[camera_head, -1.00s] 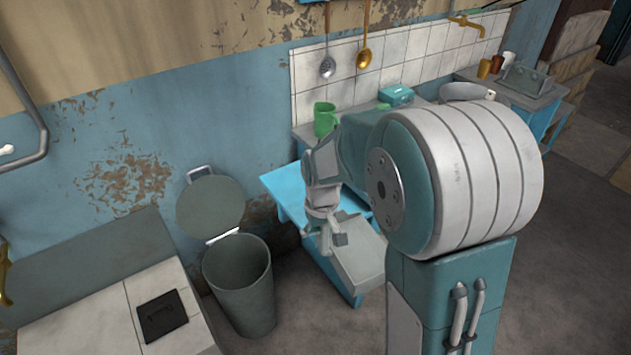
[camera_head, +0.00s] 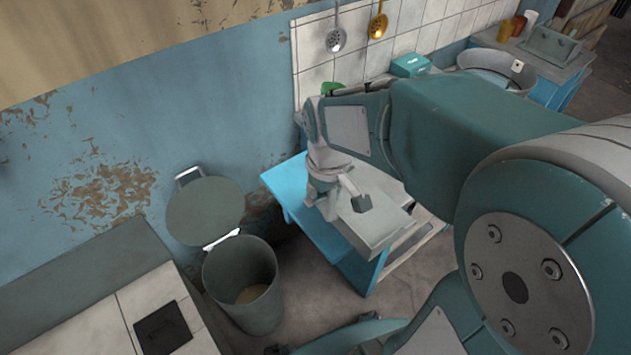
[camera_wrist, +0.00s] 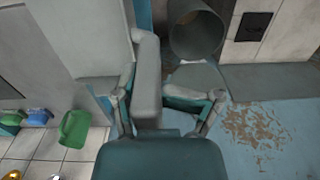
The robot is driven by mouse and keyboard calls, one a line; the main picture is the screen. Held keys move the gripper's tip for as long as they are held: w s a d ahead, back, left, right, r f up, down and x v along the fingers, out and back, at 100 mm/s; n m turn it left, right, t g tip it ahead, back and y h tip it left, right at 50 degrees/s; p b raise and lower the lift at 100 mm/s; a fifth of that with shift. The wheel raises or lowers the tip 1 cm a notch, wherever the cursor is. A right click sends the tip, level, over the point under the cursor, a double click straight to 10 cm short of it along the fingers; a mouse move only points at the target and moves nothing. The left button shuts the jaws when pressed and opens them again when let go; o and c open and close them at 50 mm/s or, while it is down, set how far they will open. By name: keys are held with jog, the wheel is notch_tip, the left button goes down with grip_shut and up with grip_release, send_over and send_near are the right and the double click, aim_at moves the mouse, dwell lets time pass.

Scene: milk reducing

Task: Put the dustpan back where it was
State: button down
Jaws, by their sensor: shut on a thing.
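My gripper (camera_head: 343,200) hangs over the blue-edged table (camera_head: 293,195) by the wall in the head view. In the wrist view my gripper (camera_wrist: 165,95) is shut on a narrow grey piece, which I take to be the dustpan (camera_wrist: 147,85), seen nearly edge-on. Its full shape is hidden by the fingers. In the head view I cannot clearly tell the dustpan from my gripper. A pale grey slab (camera_head: 385,220) lies under my gripper, along the table's right side. I cannot tell whether the dustpan touches it.
An open grey bin (camera_head: 243,290) stands left of the table, with something brownish inside. A tiled counter (camera_head: 130,300) is at lower left. A green jug (camera_wrist: 75,127) shows in the wrist view. A ladle (camera_head: 336,40) and a gold skimmer (camera_head: 378,27) hang on the wall.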

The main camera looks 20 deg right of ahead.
jog(key=w+f, duration=1.2)
jog(key=shift+w+a+f, duration=0.15)
jog(key=shift+w, duration=0.05)
jog(key=shift+f, duration=0.1)
grip_release()
dwell(0.5)
